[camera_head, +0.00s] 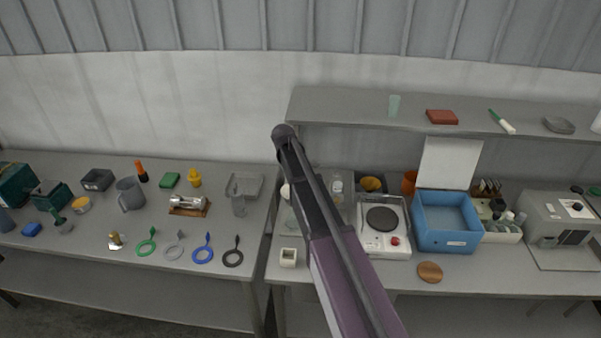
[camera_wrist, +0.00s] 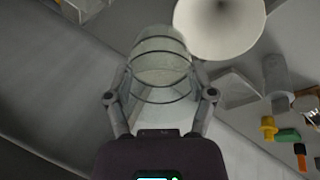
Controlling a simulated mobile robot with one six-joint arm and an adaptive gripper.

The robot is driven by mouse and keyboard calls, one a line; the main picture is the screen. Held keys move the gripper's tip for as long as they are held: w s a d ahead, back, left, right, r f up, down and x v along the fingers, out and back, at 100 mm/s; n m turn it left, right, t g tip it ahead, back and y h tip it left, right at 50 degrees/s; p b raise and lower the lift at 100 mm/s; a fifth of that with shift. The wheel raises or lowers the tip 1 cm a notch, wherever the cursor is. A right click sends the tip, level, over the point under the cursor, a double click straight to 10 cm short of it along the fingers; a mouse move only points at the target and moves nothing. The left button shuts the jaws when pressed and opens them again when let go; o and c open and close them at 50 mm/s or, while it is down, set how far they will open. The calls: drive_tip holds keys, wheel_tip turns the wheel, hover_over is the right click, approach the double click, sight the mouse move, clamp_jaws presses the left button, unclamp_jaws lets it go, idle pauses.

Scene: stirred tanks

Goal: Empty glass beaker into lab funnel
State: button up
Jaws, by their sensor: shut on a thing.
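In the wrist view, the clear glass beaker (camera_wrist: 160,68) sits between the two fingers of my gripper (camera_wrist: 160,95), which are shut on its sides. Dark rings run around its glass. No contents can be made out. The white lab funnel (camera_wrist: 220,24) shows at the top, just right of the beaker, with its wide mouth facing the camera and a dark hole in the middle. The beaker's far end is close to the funnel's rim; I cannot tell if they touch. In the head view, my arm hides my gripper and most of the beaker.
On the right bench are a hotplate (camera_head: 382,222), a blue bin (camera_head: 446,238), a small white box (camera_head: 288,257) and a cork disc (camera_head: 430,271). A shelf (camera_head: 340,112) runs above. The left bench holds a grey jug (camera_head: 130,194) and several coloured rings.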

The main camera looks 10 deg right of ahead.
drive_tip(key=shift+d+f+t+h+b, duration=0.1)
drive_tip(key=shift+f+t+h+b, duration=0.25)
drive_tip(key=shift+t+h+b, duration=0.65)
drive_tip(key=shift+f+t+h+b, duration=0.15)
drive_tip(key=shift+t+h+b, duration=0.55)
drive_tip(key=shift+h+b, duration=1.6)
drive_tip(key=shift+s+a+f+t+h+b, duration=0.15)
drive_tip(key=shift+t+h+b, duration=0.5)
drive_tip(key=shift+b, duration=1.3)
drive_tip(key=shift+a+f+t+h+b, duration=0.15)
drive_tip(key=shift+t+h+b, duration=0.5)
drive_tip(key=shift+b, duration=1.25)
drive_tip(key=shift+s+a+r+t+h+b, duration=0.1)
drive_tip(key=shift+a+t+h+b, duration=0.1)
drive_tip(key=shift+h+b, duration=0.6)
drive_tip(key=shift+s+a+r+t+h+b, duration=0.15)
drive_tip(key=shift+h+b, duration=0.35)
drive_tip(key=shift+b, duration=0.6)
drive_tip(key=shift+s+a+r+t+h+b, duration=0.1)
drive_tip(key=shift+a+r+t+h+b, duration=0.1)
drive_tip(key=shift+t+h+b, duration=0.65)
drive_tip(key=shift+a+r+h+b, duration=0.15)
drive_tip(key=shift+h+b, duration=0.4)
drive_tip(key=shift+b, duration=0.8)
